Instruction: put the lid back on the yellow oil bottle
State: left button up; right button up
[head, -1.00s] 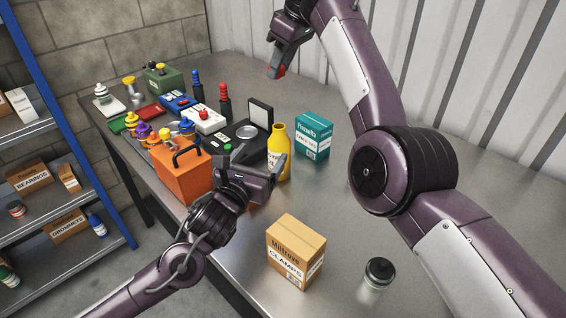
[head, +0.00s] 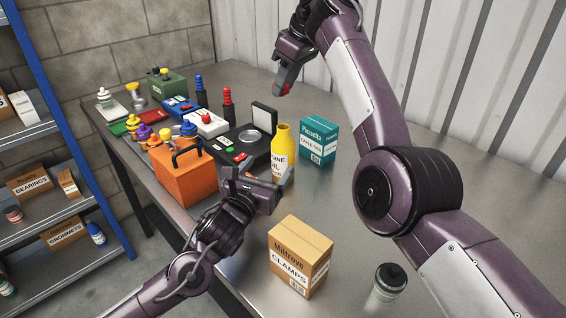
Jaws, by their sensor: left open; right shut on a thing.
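The yellow oil bottle (head: 283,139) stands upright on the metal table, right of the black case. Its neck has no lid on it. My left gripper (head: 259,172) is open in front of the bottle, and its right finger overlaps the bottle's lower part in the head view. I cannot tell whether it touches the bottle. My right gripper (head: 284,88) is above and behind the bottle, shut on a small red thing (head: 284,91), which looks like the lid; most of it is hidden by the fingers.
A teal carton (head: 314,143) stands right of the bottle. An orange toolbox (head: 184,177) is to its left, beside an open black case (head: 240,150). A clamps box (head: 298,258) and a clear, dark-lidded jar (head: 388,285) stand nearer. Table right of the teal carton is bare.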

pick_arm(q)
jog(key=x, duration=1)
jog(key=shift+w+d, duration=0.1)
jog(key=shift+w, duration=0.05)
jog(key=c, duration=1.5)
pick_arm(e)
send_over(287, 136)
jog(key=shift+w+f, duration=0.2)
jog(key=shift+f, duration=1.1)
jog(key=shift+w+f, duration=0.15)
jog(key=shift+f, duration=1.15)
jog(key=shift+f, duration=0.1)
jog(key=shift+f, duration=0.8)
jog(key=shift+f, duration=0.55)
pick_arm(q)
grip_shut()
pick_arm(e)
jog(key=o, duration=0.6)
jog(key=shift+c, duration=0.2)
jog(key=o, duration=0.4)
jog(key=shift+c, duration=0.2)
